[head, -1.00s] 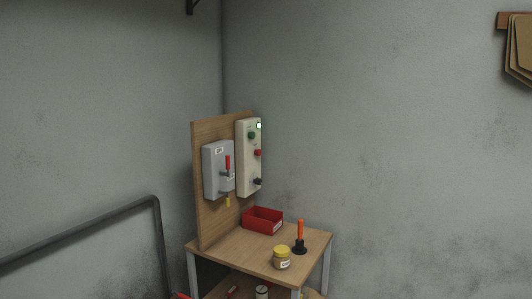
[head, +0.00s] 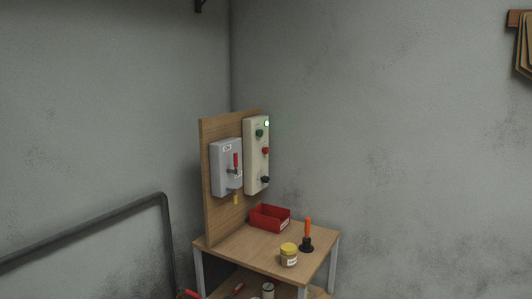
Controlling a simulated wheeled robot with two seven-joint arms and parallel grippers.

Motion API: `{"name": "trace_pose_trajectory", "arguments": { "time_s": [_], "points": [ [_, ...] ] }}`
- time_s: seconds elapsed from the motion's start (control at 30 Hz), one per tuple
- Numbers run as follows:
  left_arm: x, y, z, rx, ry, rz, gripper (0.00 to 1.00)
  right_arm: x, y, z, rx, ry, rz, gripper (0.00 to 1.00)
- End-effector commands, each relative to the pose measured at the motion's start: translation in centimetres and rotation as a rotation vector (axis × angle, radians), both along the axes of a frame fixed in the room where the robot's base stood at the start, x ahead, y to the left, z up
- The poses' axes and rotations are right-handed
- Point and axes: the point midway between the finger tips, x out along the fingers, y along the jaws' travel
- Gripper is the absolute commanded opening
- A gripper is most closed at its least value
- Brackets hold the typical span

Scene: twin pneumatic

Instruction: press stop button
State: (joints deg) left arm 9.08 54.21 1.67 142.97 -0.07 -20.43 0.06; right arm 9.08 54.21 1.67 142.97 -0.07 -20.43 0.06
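A cream control box (head: 256,155) is fixed to an upright wooden board (head: 208,180) at the back of a small table. On its face are a green button (head: 259,133) near the top, a red button (head: 265,150) below it and a black knob (head: 264,179) near the bottom. A small lamp (head: 267,123) at the top of the box glows whitish. The lettering beside the buttons is too small to read. Neither of my grippers shows in the head view.
A grey switch box (head: 226,168) with a red lever is left of the control box. The wooden table (head: 240,252) holds a red bin (head: 269,218), a yellow-lidded jar (head: 289,255) and an orange-handled tool (head: 307,235). A dark rail (head: 90,228) stands at left.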

Motion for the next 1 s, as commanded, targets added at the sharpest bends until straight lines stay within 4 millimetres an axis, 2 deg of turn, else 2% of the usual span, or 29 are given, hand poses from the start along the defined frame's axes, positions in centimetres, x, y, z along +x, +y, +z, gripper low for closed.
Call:
{"name": "trace_pose_trajectory", "arguments": {
  "time_s": [0.03, 0.23, 1.0],
  "points": [
    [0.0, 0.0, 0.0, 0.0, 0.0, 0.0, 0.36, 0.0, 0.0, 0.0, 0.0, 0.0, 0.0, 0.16],
    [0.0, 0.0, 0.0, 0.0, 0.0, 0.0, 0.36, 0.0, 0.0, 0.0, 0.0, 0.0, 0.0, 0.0],
    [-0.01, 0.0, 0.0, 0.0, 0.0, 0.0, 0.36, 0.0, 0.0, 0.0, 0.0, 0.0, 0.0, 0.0]
  ]
}}
